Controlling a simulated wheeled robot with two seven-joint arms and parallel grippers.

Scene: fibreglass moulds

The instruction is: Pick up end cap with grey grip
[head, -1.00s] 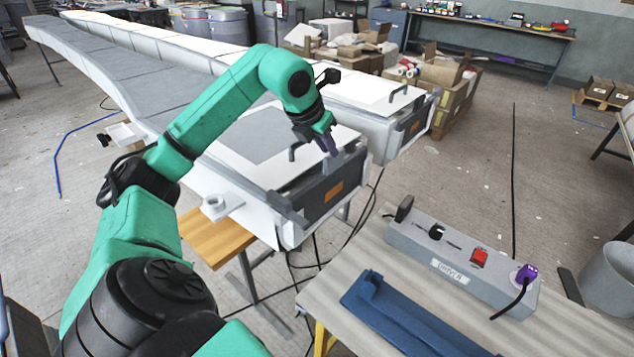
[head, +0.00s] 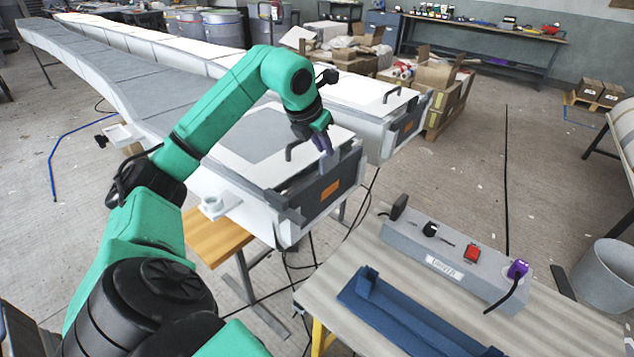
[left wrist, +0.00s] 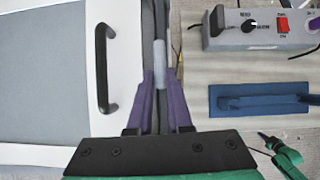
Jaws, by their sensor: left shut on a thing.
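The end cap (head: 313,203) is a dark grey plate with an orange label, upright at the near end of the closer long mould. Its light grey grip (left wrist: 160,62) shows in the left wrist view as a bar along the cap's top edge. My left gripper (head: 322,144) is above the cap, pointing down, with its purple fingers (left wrist: 164,98) on both sides of the grip and shut on it. The fingers hide part of the grip. My right gripper (left wrist: 268,140) seems to show at the lower right of the left wrist view, too small to read.
A black handle (left wrist: 103,68) stands on the mould's lid beside my left gripper. A second mould (head: 370,87) lies behind it. Cables lie on the floor between.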

